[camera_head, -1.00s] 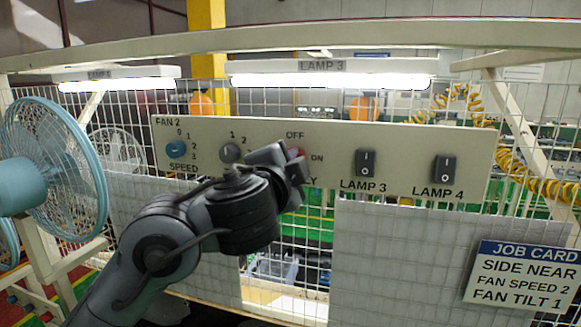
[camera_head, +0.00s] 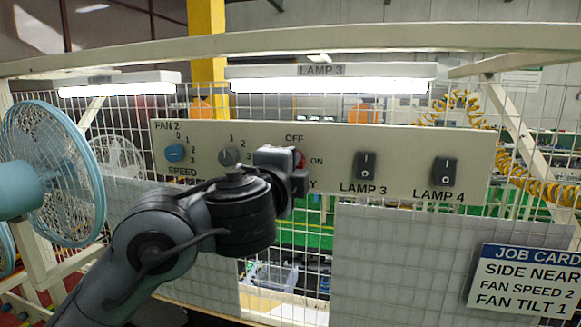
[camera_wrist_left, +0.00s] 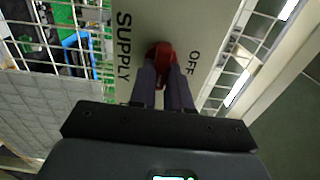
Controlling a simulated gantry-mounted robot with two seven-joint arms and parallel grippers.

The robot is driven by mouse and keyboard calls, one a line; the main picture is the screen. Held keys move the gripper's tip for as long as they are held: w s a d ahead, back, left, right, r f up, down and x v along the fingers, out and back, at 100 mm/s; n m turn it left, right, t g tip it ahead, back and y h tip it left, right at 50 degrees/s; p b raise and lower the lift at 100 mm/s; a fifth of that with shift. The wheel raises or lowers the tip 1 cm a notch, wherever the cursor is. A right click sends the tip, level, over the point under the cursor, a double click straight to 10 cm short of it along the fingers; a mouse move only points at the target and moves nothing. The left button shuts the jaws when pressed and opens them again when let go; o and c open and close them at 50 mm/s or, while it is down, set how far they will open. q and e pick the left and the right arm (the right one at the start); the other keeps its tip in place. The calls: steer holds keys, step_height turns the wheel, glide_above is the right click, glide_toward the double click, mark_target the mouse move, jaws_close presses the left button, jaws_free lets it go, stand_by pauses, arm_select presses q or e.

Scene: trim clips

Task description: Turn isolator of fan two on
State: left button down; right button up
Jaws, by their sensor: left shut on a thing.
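The fan two panel (camera_head: 330,150) is a cream board on a wire mesh. Its red isolator knob (camera_head: 299,158) is at the right of the fan section, between the OFF and ON marks and mostly hidden by my left gripper (camera_head: 292,172). In the left wrist view the red knob (camera_wrist_left: 160,54) sits between the fingertips of my left gripper (camera_wrist_left: 163,72), which is shut on it. SUPPLY and OFF are printed on either side of it there. My right gripper is not in view.
A blue speed knob (camera_head: 175,153) and a grey knob (camera_head: 229,156) are left of the gripper. Black rocker switches for lamp 3 (camera_head: 366,166) and lamp 4 (camera_head: 444,171) are to the right. A fan (camera_head: 55,160) stands far left; a job card (camera_head: 524,280) hangs lower right.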

arm_select(q)
steer(key=c, duration=1.1)
jaws_free()
steer(key=shift+b+v, duration=0.55)
steer(key=shift+v, duration=4.85)
